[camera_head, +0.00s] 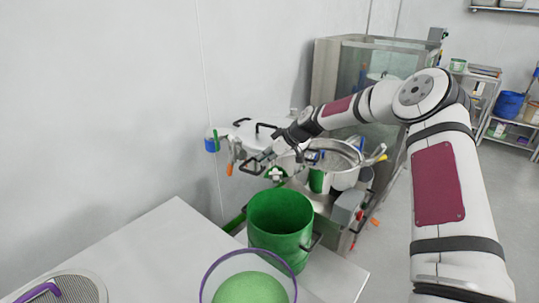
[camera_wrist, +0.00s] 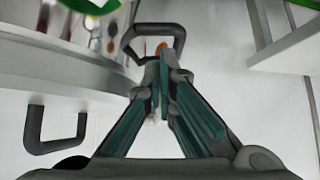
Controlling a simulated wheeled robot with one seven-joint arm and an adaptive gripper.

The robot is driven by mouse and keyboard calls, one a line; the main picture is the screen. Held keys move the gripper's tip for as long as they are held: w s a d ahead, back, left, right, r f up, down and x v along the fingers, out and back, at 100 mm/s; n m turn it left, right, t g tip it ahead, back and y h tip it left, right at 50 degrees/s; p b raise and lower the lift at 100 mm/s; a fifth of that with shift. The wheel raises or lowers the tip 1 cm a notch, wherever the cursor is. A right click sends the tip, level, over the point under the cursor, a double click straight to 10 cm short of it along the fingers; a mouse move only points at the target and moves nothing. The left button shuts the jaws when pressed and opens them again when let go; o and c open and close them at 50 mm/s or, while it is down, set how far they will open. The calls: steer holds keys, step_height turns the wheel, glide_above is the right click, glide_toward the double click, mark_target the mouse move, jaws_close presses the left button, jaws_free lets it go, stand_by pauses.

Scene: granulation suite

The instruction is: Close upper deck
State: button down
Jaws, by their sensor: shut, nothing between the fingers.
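The upper deck appears to be the white lid (camera_head: 250,138) with dark handles, standing open to the left of the machine's round steel bowl (camera_head: 338,155) in the head view. My gripper (camera_head: 268,157) is beside the lid's near right side, small and partly hidden by my wrist. In the wrist view my gripper (camera_wrist: 160,88) has its teal fingers together, with nothing between them. A dark loop handle (camera_wrist: 150,38) shows right at the fingertips; I cannot tell whether they touch. A second dark handle (camera_wrist: 55,132) is on the left.
A wall is close on the left. A glass-sided cabinet (camera_head: 350,65) stands behind the machine. Open floor lies at right.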

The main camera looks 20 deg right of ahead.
mark_target(258, 163)
steer(key=shift+x, duration=2.4)
steer(key=shift+s+d, duration=0.1)
